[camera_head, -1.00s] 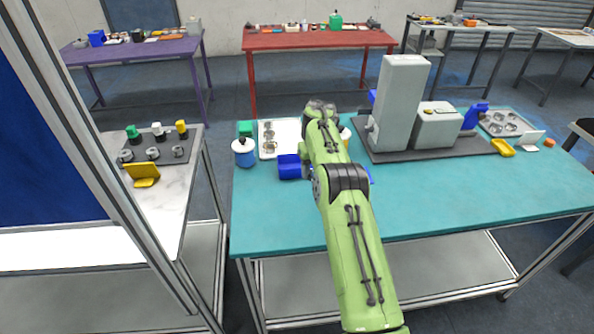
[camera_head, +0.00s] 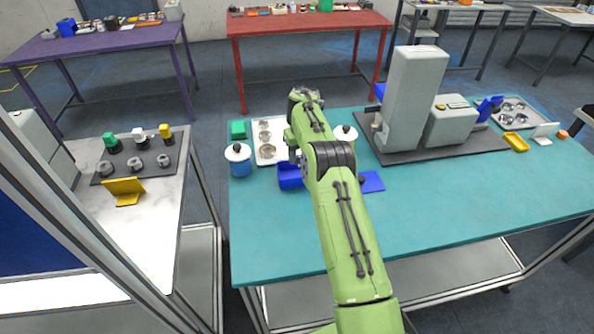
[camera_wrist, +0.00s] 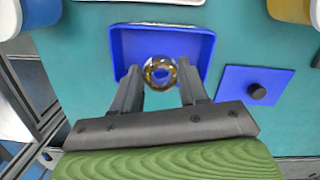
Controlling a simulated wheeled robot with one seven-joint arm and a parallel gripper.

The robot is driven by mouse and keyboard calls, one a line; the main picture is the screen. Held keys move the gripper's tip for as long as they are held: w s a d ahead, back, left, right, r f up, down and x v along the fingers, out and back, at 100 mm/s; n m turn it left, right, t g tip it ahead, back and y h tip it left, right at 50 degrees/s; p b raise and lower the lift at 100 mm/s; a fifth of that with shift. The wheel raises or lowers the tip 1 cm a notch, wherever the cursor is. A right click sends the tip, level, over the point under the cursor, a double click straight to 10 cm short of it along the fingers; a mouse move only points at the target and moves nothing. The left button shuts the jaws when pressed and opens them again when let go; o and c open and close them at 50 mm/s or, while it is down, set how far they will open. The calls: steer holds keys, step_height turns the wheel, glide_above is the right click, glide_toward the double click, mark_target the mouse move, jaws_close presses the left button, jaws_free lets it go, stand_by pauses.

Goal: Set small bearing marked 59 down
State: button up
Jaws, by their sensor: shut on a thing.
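A small round metal bearing (camera_wrist: 160,73) shows in the wrist view, with a shiny brownish ring and blue seen through its middle. My gripper (camera_wrist: 160,85) is shut on it, one dark finger on each side. It is over the near part of a blue open tray (camera_wrist: 160,35). I cannot tell how high above the tray floor the bearing is. In the head view the tray (camera_head: 289,177) is partly covered by my green arm, which hides the bearing and fingers. The marking 59 cannot be read.
Right of the tray is a flat blue plate (camera_wrist: 238,84) with a black knob. A white tray (camera_head: 266,151) with round metal parts lies behind. A blue pot with a white lid (camera_head: 238,160) stands left. A tall grey machine (camera_head: 411,100) stands right. The teal table front is clear.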

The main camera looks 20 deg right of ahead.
step_height(320, 180, down, 7)
steer(key=shift+f, duration=0.1)
steer(key=o, duration=1.2)
steer(key=shift+c, duration=0.2)
